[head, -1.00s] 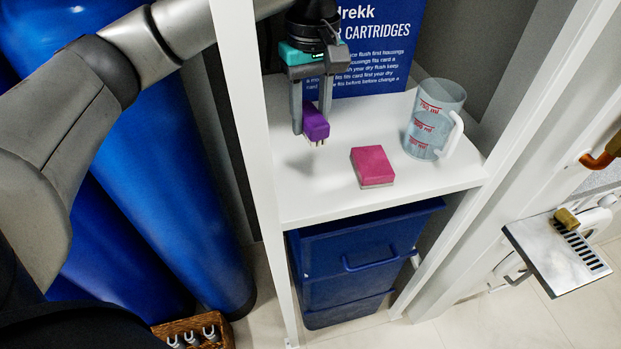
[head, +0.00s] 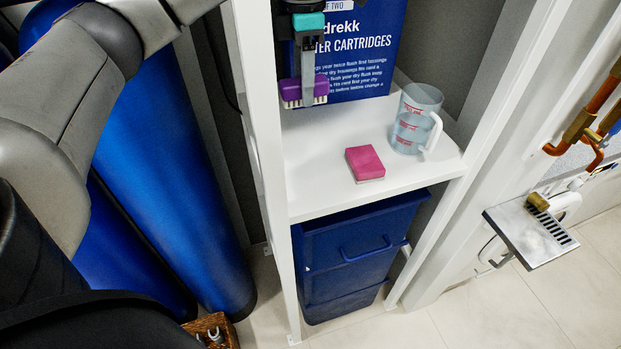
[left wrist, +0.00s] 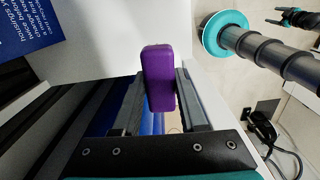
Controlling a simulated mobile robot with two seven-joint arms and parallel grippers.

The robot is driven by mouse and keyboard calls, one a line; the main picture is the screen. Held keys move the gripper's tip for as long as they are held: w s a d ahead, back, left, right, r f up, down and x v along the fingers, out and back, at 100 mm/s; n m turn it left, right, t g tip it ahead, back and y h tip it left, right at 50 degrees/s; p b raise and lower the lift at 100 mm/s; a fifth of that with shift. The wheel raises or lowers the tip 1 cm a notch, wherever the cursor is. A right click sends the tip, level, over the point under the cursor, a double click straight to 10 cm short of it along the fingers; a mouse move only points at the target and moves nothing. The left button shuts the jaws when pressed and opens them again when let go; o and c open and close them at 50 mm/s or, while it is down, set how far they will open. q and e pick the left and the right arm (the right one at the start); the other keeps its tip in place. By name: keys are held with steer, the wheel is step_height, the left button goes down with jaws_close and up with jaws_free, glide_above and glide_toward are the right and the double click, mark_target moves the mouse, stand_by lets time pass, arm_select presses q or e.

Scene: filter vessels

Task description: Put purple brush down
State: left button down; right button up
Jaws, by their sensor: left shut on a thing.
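The purple brush (head: 320,88) has a purple back and pale bristles pointing down. My left gripper (head: 308,84) is shut on it and holds it above the left part of the white shelf, in front of the blue sign. A gap of white shelf shows below the bristles in the head view. In the left wrist view the purple brush (left wrist: 158,78) sits between the two grey fingers (left wrist: 157,100). My right gripper is not in the head view; a dark gripper shows small at the top right of the left wrist view, its jaw state unclear.
A pink sponge (head: 365,163) lies on the white shelf (head: 320,190), with a clear measuring jug (head: 412,120) to its right. The blue sign (head: 365,50) stands at the back. The shelf's front left is bare.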

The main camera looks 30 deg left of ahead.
mark_target(306, 179)
arm_select(q)
steer(key=shift+f, duration=0.35)
step_height(306, 179, down, 19)
steer(key=shift+f+p, duration=0.1)
steer(key=shift+p, duration=0.4)
steer(key=shift+f, duration=0.1)
steer(key=shift+c, duration=2.2)
jaws_free()
step_height(306, 179, up, 12)
steer(key=b, duration=0.1)
